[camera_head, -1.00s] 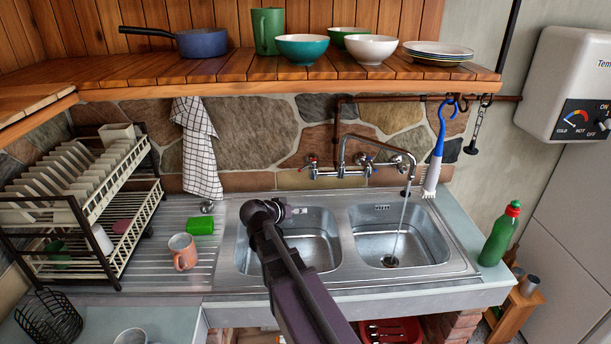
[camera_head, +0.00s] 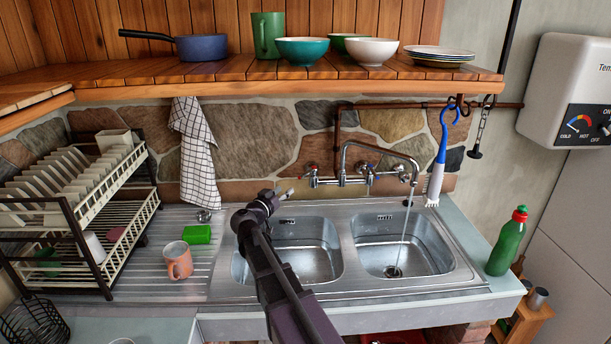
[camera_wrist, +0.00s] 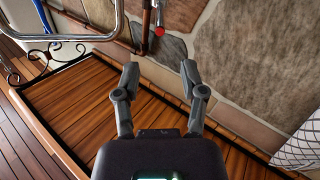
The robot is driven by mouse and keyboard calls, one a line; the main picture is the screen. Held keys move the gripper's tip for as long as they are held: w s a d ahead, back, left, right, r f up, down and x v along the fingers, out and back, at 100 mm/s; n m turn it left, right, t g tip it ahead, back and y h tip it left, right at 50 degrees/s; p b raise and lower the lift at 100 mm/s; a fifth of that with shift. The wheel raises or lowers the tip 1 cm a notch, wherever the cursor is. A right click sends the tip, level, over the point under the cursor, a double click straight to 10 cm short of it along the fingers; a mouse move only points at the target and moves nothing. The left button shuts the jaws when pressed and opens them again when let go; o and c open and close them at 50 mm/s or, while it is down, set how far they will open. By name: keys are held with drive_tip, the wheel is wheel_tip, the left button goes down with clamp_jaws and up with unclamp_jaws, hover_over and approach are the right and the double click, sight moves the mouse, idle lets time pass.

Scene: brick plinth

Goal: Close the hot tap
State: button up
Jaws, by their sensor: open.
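The hot tap (camera_head: 310,170) is the red-marked handle at the left end of the wall-mounted mixer (camera_head: 343,181). Water runs from its curved spout into the right basin. In the wrist view, the red-capped tap end (camera_wrist: 159,31) shows ahead of my open fingers, near the top. My gripper (camera_head: 288,192) is left of and in front of the hot tap, apart from it. In the wrist view, my gripper (camera_wrist: 160,80) has its two fingers spread with nothing between them. The blue-marked tap (camera_head: 370,172) is at the mixer's right end.
The double sink (camera_head: 350,290) lies below the mixer. A wooden shelf (camera_head: 290,87) with bowls overhangs it. A checkered towel (camera_head: 199,155) hangs left; a brush (camera_head: 437,170) hangs right. A pink mug (camera_head: 178,262) and green sponge (camera_head: 197,235) sit on the drainer. A green bottle (camera_head: 508,242) stands right.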

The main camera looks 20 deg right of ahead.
sight(312, 169)
drive_tip(key=shift+d, duration=0.1)
drive_tip(key=x, duration=1.3)
drive_tip(key=shift+w+d+f, duration=0.1)
drive_tip(key=shift+w+d, duration=0.1)
drive_tip(key=shift+d, duration=0.1)
drive_tip(key=shift+c, duration=0.2)
clamp_jaws()
